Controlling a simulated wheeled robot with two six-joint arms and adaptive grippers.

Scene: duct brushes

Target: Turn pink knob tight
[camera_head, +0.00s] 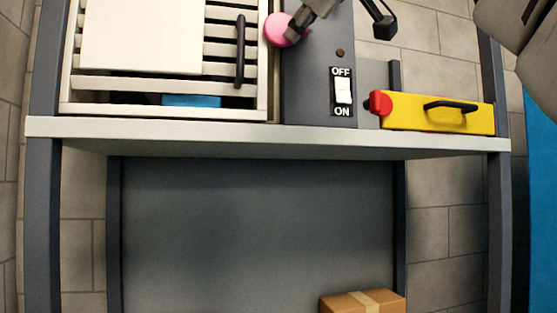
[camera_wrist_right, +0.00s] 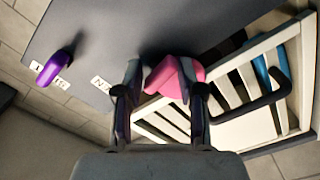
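The pink knob (camera_head: 279,30) sits at the left side of the dark grey panel (camera_head: 305,85), near the top of the head view. My right gripper (camera_head: 302,22) comes down to its right side and covers part of it. In the right wrist view the pink knob (camera_wrist_right: 188,73) lies at the fingertips of my right gripper (camera_wrist_right: 163,78). The fingers stand apart. My left gripper cannot be made out.
A slatted white rack (camera_head: 165,108) with a black handle (camera_head: 240,52) stands left of the panel. An OFF/ON switch (camera_head: 343,92) and a yellow block (camera_head: 440,115) with a red end are to the right. A purple lever (camera_wrist_right: 55,68) shows in the wrist view. A cardboard box (camera_head: 362,303) sits below.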

